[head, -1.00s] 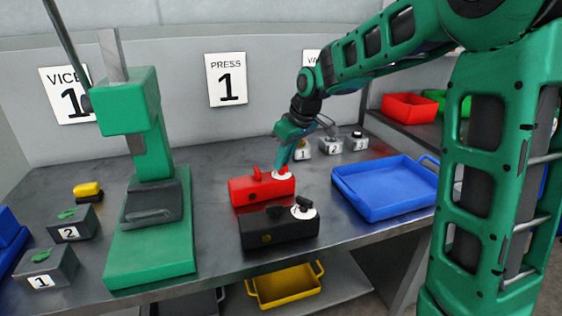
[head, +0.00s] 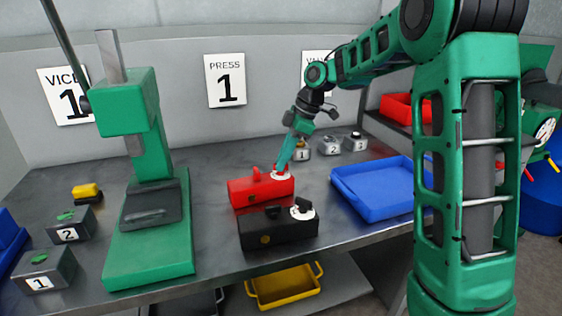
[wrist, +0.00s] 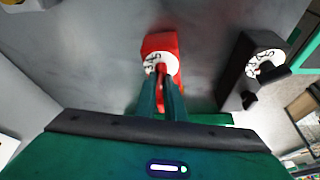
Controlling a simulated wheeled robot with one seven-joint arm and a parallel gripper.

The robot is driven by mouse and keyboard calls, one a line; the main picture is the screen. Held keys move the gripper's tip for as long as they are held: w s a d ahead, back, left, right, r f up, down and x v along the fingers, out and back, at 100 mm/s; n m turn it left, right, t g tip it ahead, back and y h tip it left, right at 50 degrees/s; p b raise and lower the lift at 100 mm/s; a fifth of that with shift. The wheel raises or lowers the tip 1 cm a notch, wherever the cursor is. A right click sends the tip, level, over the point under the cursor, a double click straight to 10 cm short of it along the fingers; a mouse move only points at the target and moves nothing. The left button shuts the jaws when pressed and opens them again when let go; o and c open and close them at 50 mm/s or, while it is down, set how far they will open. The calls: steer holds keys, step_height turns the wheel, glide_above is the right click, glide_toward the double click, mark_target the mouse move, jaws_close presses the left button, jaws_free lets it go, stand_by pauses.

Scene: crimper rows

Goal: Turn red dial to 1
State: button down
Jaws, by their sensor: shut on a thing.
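The red box (head: 258,188) sits on the bench and carries a white round dial plate (head: 282,176) at its right end. In the wrist view the red box (wrist: 158,42) shows the plate with marks around its rim, too small to read surely. A red dial knob (wrist: 161,70) stands on the plate. My gripper (wrist: 163,90) is shut on the red dial knob, with a finger on either side. In the head view my gripper (head: 281,167) reaches down to the plate and hides most of the knob.
A black box (head: 275,229) with its own dial stands just in front of the red box. A blue tray (head: 350,200) lies to the right. A green press (head: 150,230) stands to the left. Small numbered blocks (head: 333,146) stand behind.

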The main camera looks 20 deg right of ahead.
steer(key=shift+n, duration=0.6)
steer(key=c, duration=1.8)
jaws_free()
steer(key=shift+c, duration=0.2)
steer(key=w+v, duration=0.1)
steer(key=v, duration=0.9)
steer(key=shift+s+d+r, duration=0.2)
steer(key=shift+s+r, duration=0.05)
steer(key=shift+r, duration=0.15)
